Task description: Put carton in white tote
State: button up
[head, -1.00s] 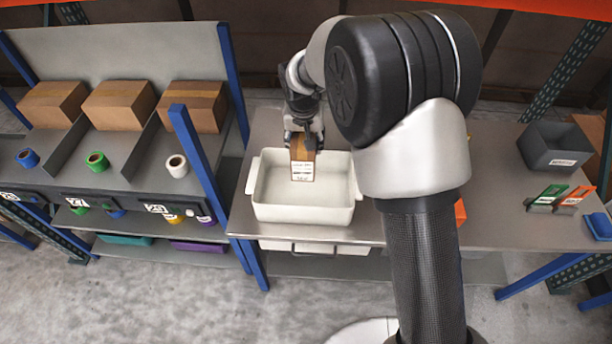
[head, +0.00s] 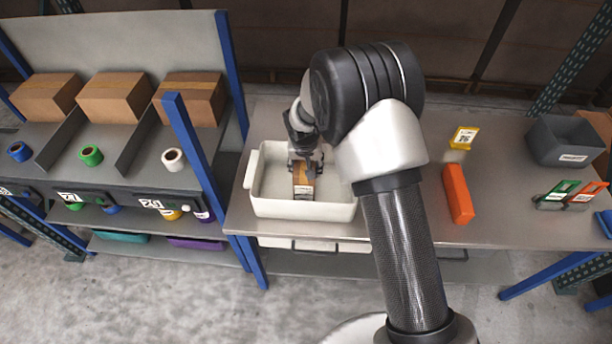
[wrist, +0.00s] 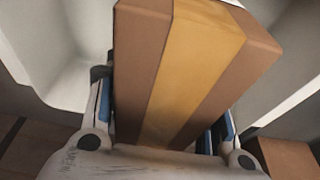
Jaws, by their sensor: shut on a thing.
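The carton (head: 304,181) is a small brown box with a tan tape strip and a white label low on its near face. My gripper (head: 305,162) is shut on it and holds it inside the walls of the white tote (head: 303,209). In the wrist view the carton (wrist: 185,75) sits between the two finger pads of my gripper (wrist: 166,130), with the tote's pale wall (wrist: 60,60) around it. Whether the carton touches the tote floor cannot be told.
An orange block (head: 458,193) and a yellow labelled item (head: 463,138) lie on the bench right of my arm. A grey bin (head: 563,143) stands at the right. A blue rack post (head: 205,175) rises close to the tote's left. Shelf cartons (head: 115,97) stand further left.

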jog(key=shift+f+b, duration=0.55)
jog(key=shift+f, duration=1.5)
jog(key=shift+f, duration=0.15)
jog(key=o, duration=0.9)
jog(key=shift+f, duration=0.15)
jog(key=o, duration=0.5)
jog(key=shift+r, duration=0.2)
